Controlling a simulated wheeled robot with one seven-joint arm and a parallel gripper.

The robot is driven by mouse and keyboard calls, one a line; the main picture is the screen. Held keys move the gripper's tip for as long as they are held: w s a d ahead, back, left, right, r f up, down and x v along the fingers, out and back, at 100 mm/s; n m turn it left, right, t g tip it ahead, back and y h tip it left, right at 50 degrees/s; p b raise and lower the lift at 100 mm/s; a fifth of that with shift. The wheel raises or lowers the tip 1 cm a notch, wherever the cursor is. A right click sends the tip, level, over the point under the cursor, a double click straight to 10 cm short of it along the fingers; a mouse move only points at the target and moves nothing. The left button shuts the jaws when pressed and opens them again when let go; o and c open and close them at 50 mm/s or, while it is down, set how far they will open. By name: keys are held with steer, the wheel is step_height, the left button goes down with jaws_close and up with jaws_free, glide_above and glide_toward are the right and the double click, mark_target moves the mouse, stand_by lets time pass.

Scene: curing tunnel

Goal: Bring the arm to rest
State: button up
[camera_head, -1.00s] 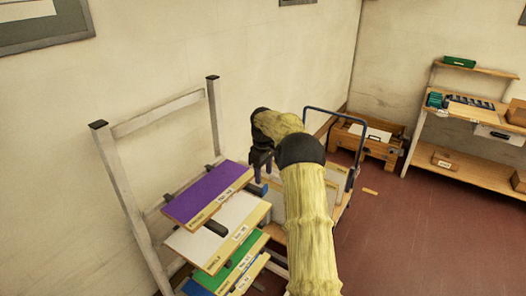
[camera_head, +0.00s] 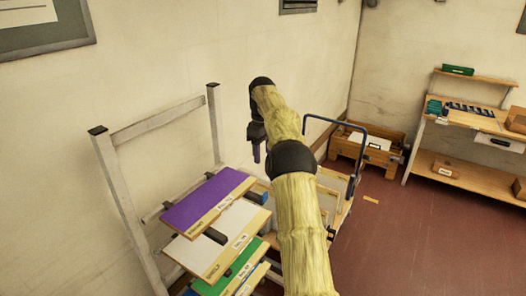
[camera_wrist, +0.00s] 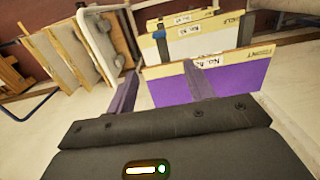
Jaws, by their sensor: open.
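My arm, with a yellowish cover and black joints, reaches up and forward in the head view. My gripper (camera_head: 257,150) hangs from its end, above and beyond the purple board on the rack. In the wrist view my gripper (camera_wrist: 160,88) has its two fingers wide apart with nothing between them. The purple board (camera_head: 208,198) lies on the rack's top level; it also shows in the wrist view (camera_wrist: 240,88), beyond the fingers. Whether a finger touches it is hard to tell in the wrist view, but the head view shows the gripper above it.
A rack (camera_head: 155,122) holds a white board (camera_head: 218,238), a green board (camera_head: 230,270) and others below the purple one. A cart with a blue handle (camera_head: 338,122) stands behind my arm. A wooden bench (camera_head: 470,118) is at the right.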

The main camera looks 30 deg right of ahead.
stand_by(0.7)
steer(key=s+a+f+m+b, duration=0.1)
steer(key=s+a+f, duration=0.15)
steer(key=a, duration=0.25)
steer(key=s+a+f+t+b, duration=0.1)
steer(key=s+a, duration=0.2)
steer(key=a, duration=0.2)
steer(key=s+a+f+m+b, duration=0.1)
steer(key=s+a+f, duration=0.15)
steer(key=a, duration=0.25)
steer(key=s+a+f+m, duration=0.1)
steer(key=s+a+f, duration=0.1)
steer(key=s, duration=0.6)
steer(key=s+a+f+m+t+b, duration=0.1)
steer(key=s+f, duration=0.3)
steer(key=s, duration=0.4)
steer(key=s+a+f+m, duration=0.2)
steer(key=s+a+f, duration=0.1)
steer(key=s, duration=0.5)
steer(key=shift+t+b, duration=0.4)
